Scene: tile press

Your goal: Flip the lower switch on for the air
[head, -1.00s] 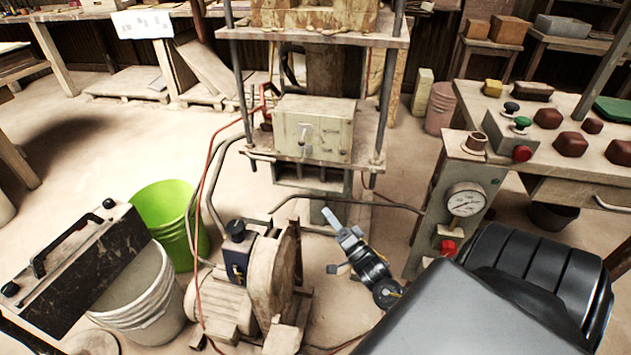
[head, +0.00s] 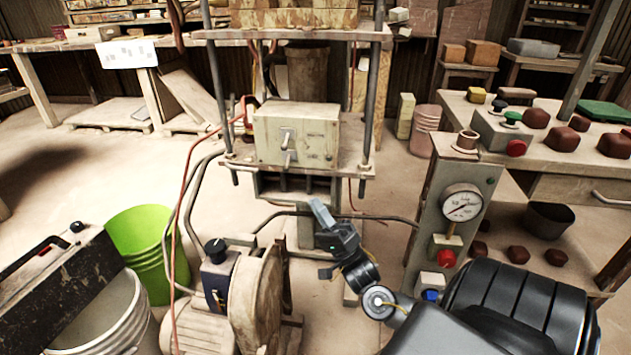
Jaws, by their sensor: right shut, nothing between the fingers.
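A cream metal box (head: 318,137) is mounted on the press frame. Its front carries two small levers, an upper switch (head: 286,134) and a lower switch (head: 288,157); their exact positions are too small to read. My right gripper (head: 319,208) is shut and empty. In the picture it is below and slightly right of the box, apart from the switches, with its fingers pointing up and left. My left gripper is out of view.
A motor with a wheel (head: 252,300) stands at lower left, near a green bucket (head: 150,245). A red hose (head: 185,200) runs left of the box.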

